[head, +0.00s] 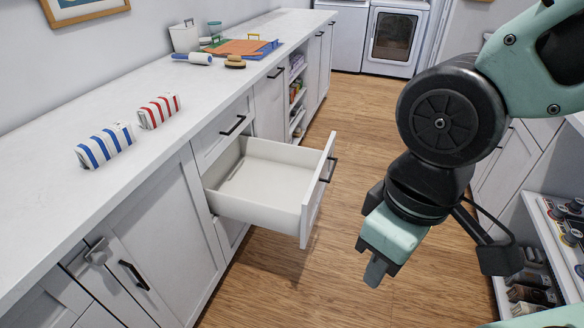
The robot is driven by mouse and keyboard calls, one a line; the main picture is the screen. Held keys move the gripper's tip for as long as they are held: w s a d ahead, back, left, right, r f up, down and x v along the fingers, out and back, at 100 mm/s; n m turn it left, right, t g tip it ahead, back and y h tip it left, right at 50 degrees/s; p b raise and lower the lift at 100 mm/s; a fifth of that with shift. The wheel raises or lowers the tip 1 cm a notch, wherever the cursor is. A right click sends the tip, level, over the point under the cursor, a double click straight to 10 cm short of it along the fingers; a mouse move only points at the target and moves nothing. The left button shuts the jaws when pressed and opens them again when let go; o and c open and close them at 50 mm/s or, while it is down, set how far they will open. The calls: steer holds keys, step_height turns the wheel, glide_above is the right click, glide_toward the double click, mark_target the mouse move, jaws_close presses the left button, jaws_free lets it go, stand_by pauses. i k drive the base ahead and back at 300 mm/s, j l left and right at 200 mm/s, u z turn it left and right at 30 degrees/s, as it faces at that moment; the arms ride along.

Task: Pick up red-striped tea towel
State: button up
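The red-striped tea towel (158,111) lies folded or rolled on the white counter at the left. A larger blue-striped towel (105,145) lies just in front of it, to its lower left. My gripper (376,272) hangs over the wood floor at the right, pointing down, well apart from both towels. Its fingers show as one narrow shape, so I cannot tell if they are open or shut. I see nothing held in it.
An open, empty drawer (265,185) juts out from the counter front between the towels and my arm. A lint roller (192,58), a brush (235,62) and an orange cloth (240,47) lie farther back on the counter (70,95). Shelves (560,240) stand at the right.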

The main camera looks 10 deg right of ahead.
mark_target(151, 116)
steer(key=j+u, duration=0.2)
steer(key=u, duration=1.1)
steer(key=i+l+u, duration=0.1)
steer(key=l+u, duration=0.15)
steer(key=u, duration=0.2)
steer(key=l+u, duration=0.3)
steer(key=u, duration=0.15)
steer(key=l+u, duration=0.35)
steer(key=l, duration=0.75)
steer(key=l+u, duration=0.3)
steer(key=l, duration=0.8)
steer(key=k+l, duration=0.1)
steer(key=l, duration=1.05)
steer(key=k+l, duration=0.15)
steer(key=l, duration=0.4)
steer(key=k+l, duration=0.1)
steer(key=l, duration=0.45)
steer(key=u, duration=0.05)
